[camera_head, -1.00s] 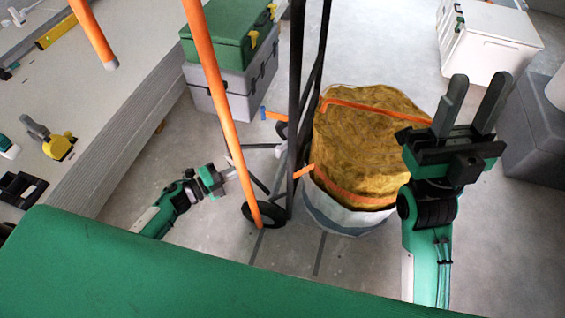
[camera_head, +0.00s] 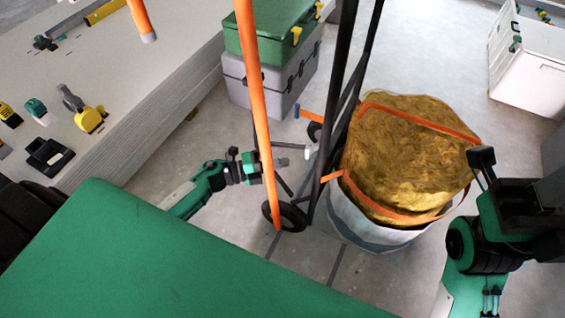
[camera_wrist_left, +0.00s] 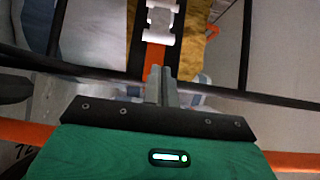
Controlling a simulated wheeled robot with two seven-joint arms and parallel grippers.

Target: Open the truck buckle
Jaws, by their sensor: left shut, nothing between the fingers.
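The truck buckle (camera_wrist_left: 160,18) is a pale metal piece on an orange strap (camera_wrist_left: 154,58), at the top of the left wrist view. My left gripper (camera_wrist_left: 161,78) is shut and empty, its two fingers together. They point up the picture toward the strap and buckle; I cannot tell whether they touch. In the head view my left gripper (camera_head: 250,166) is beside the dark truck frame (camera_head: 335,110), partly behind an orange pole (camera_head: 258,120). The buckle is not clear there. My right gripper (camera_head: 500,175) is at the right edge, partly cut off.
A large bag of yellow material (camera_head: 405,155) with orange straps stands against the truck. Stacked toolboxes (camera_head: 270,85) stand behind. A stack of panels (camera_head: 150,120) is at left, and a white box (camera_head: 528,75) at top right. Dark bars cross the left wrist view near the fingers.

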